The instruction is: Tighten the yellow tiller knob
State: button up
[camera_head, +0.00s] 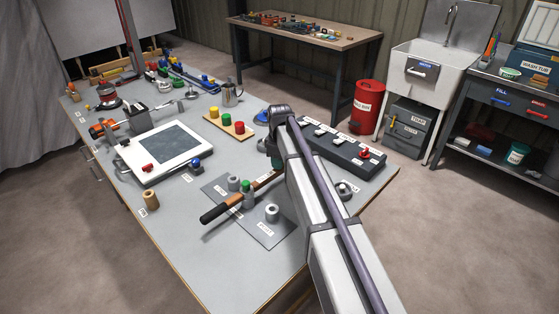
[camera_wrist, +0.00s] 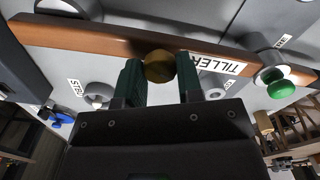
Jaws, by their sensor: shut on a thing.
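The tiller is a brown wooden bar with a black grip (camera_head: 213,213), lying across a grey mat (camera_head: 268,232) on the bench. In the wrist view the bar (camera_wrist: 95,38) crosses the top, beside a TILLER label. The yellow tiller knob (camera_wrist: 158,67), dull and brassy, sits against the bar between the two dark green fingers of my gripper (camera_wrist: 159,74), which is shut on it. In the head view my gripper (camera_head: 276,158) shows only in part, and the arm hides the yellow knob. A green knob (camera_head: 245,186) stands by the bar; it also shows in the wrist view (camera_wrist: 280,88).
Grey posts (camera_head: 272,212) stand on the mat near the bar. A white framed panel (camera_head: 135,163), a board with coloured knobs (camera_head: 230,124) and a dark switch box (camera_head: 345,152) surround it. The bench's near left corner is clear.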

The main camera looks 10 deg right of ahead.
jog(key=shift+c, duration=1)
jog(key=shift+m, duration=0.3)
jog(key=m, duration=0.9)
jog(key=shift+m, duration=1.8)
jog(key=o, duration=0.9)
